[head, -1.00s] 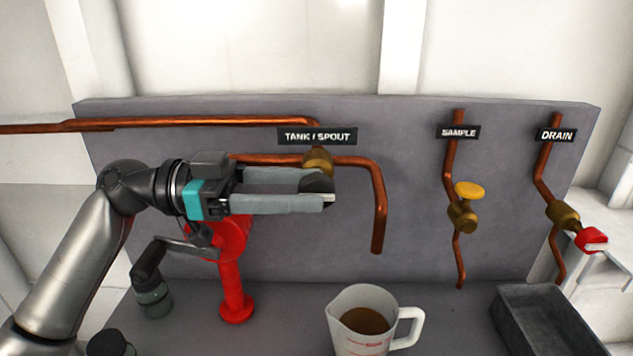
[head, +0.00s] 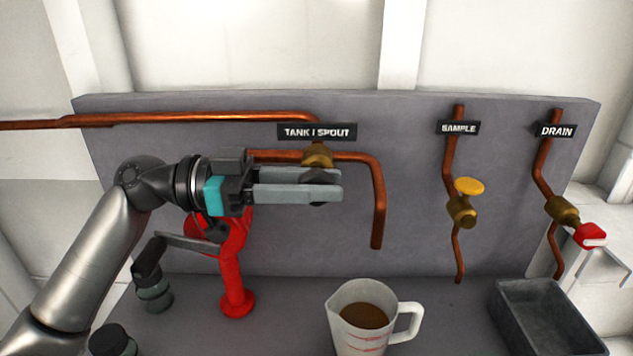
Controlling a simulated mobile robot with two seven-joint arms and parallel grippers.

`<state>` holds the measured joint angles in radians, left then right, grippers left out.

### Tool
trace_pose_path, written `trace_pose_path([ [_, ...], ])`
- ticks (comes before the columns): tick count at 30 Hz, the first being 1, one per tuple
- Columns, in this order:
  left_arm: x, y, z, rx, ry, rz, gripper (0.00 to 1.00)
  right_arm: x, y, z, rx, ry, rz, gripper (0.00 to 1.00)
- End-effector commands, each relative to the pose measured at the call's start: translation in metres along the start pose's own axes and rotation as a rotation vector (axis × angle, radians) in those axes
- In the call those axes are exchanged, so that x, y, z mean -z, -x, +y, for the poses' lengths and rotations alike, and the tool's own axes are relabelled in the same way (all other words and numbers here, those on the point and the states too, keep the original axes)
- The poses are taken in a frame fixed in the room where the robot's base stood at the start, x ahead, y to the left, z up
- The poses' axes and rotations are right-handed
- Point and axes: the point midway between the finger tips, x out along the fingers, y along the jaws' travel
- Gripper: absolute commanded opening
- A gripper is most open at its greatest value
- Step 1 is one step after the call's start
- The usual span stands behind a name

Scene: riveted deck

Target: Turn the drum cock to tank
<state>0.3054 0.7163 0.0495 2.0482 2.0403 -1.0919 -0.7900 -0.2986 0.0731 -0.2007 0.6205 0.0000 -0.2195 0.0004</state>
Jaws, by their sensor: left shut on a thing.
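The drum cock is a brass valve body (head: 318,155) under the black TANK / SPOUT label (head: 317,132). Copper pipe runs to it from the left, and a spout pipe (head: 378,200) bends down on its right. My left gripper (head: 335,186) is in front of the valve, fingers pointing right, shut on the cock's dark handle (head: 319,202). The fingers hide most of the handle, so its exact pointing direction is hard to tell. My right gripper is not in view.
A measuring jug (head: 362,325) with brown liquid stands below the spout. A red hand pump (head: 233,275) stands behind my left arm. A yellow-handled SAMPLE valve (head: 463,208), a red-handled DRAIN valve (head: 575,218) and a grey tray (head: 548,318) are at the right.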

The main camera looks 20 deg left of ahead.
Motion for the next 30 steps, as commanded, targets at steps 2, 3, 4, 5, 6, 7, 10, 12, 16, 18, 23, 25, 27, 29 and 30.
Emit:
trace_pose_path([
  [2, 0.000, 0.000, 0.000, 0.000, 0.000, 0.000, 0.04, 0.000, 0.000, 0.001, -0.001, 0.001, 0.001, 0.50],
  [3, 0.000, 0.000, 0.000, 0.000, 0.000, 0.000, 0.00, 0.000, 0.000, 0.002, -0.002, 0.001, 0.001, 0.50],
  [4, 0.000, 0.000, 0.000, 0.000, 0.000, -0.001, 0.00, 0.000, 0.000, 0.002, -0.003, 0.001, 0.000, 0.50],
  [5, 0.000, 0.000, 0.000, 0.000, 0.000, 0.000, 0.00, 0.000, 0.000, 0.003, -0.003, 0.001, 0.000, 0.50],
  [6, 0.000, 0.000, 0.000, 0.000, 0.000, -0.001, 0.00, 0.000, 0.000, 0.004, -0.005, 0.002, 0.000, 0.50],
  [7, 0.000, 0.000, 0.000, 0.000, 0.000, -0.001, 0.00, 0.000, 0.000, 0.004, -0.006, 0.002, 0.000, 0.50],
  [10, 0.000, 0.000, 0.000, 0.000, 0.000, -0.001, 0.00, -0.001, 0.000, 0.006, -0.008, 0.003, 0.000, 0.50],
  [12, 0.000, 0.000, 0.000, 0.000, 0.000, -0.002, 0.00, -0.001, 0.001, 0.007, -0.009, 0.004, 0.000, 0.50],
  [16, 0.001, 0.000, 0.000, -0.001, 0.000, -0.019, 0.00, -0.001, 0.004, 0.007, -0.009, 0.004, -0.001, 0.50],
  [18, 0.002, 0.000, 0.000, -0.001, 0.000, -0.039, 0.00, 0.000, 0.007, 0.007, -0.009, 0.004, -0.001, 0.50],
  [23, 0.004, 0.000, 0.000, 0.000, -0.002, -0.116, 0.00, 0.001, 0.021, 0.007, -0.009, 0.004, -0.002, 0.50],
  [25, 0.005, 0.000, 0.000, -0.001, -0.001, -0.160, 0.00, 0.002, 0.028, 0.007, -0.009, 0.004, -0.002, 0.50],
  [27, 0.005, -0.001, 0.000, -0.001, -0.001, -0.209, 0.00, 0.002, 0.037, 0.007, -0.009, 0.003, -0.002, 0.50],
  [29, 0.006, -0.001, 0.000, 0.000, -0.002, -0.251, 0.00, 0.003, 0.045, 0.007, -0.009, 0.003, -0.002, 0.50],
  [30, 0.006, -0.001, 0.000, 0.000, -0.002, -0.280, 0.00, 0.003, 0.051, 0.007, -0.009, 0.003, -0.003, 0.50],
])
